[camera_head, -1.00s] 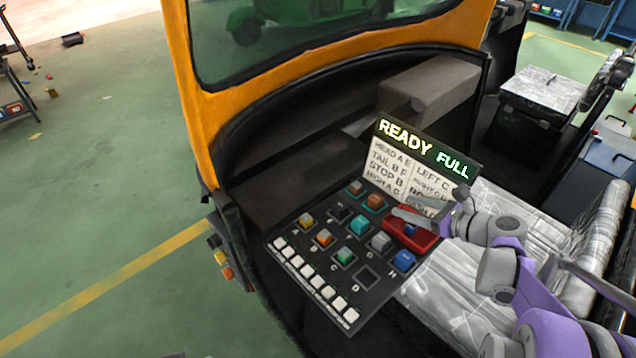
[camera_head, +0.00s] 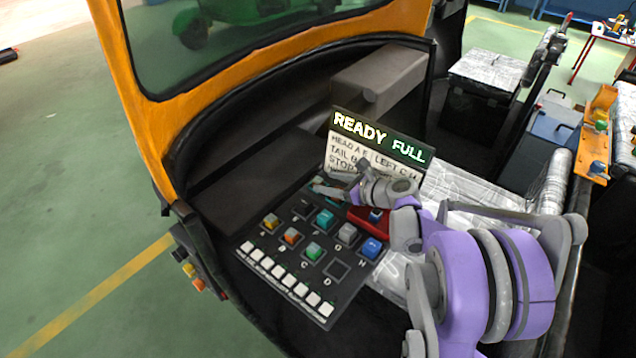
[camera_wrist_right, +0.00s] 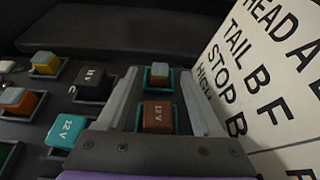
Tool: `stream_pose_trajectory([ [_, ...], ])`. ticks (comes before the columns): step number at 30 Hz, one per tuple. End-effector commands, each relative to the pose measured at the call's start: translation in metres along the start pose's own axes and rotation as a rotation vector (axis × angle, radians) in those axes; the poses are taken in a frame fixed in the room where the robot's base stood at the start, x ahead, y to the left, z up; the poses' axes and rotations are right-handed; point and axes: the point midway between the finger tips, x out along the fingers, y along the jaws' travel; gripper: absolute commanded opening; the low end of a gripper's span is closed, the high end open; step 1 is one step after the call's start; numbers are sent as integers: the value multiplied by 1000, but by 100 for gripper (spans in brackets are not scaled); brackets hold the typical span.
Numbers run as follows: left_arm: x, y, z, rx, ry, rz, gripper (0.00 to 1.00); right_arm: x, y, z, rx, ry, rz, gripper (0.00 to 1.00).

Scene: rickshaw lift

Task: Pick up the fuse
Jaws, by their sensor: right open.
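Several coloured fuses sit in sockets on the dark panel (camera_head: 248,290). My right gripper (camera_head: 340,180) is over the panel's back row, below the sign. In the right wrist view, its two open fingers (camera_wrist_right: 159,75) stand on either side of a brown fuse (camera_wrist_right: 157,116) marked 12 V. I cannot tell whether the fingers touch either fuse. In the head view my gripper and arm hide most of the back row. My left gripper is not in view.
The sign (camera_head: 380,136) reading READY FULL stands upright close behind my right gripper. A red box (camera_head: 372,221) sits beside the sockets at right. Teal (camera_head: 325,218), green (camera_head: 313,251) and blue (camera_head: 371,248) fuses stand nearby. The orange cab frame (camera_head: 140,140) rises at left.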

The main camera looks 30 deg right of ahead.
Motion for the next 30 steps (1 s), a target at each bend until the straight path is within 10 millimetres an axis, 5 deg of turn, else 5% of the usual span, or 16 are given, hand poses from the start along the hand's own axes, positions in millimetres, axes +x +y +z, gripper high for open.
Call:
stream_pose_trajectory([
  [4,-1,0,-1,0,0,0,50,22,0,1,-1,0,2,68],
  [11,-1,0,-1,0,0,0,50,25,0,0,0,0,0,68],
  [22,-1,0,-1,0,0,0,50,24,0,0,0,0,0,3],
  [30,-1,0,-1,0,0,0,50,24,0,0,0,0,0,0],
])
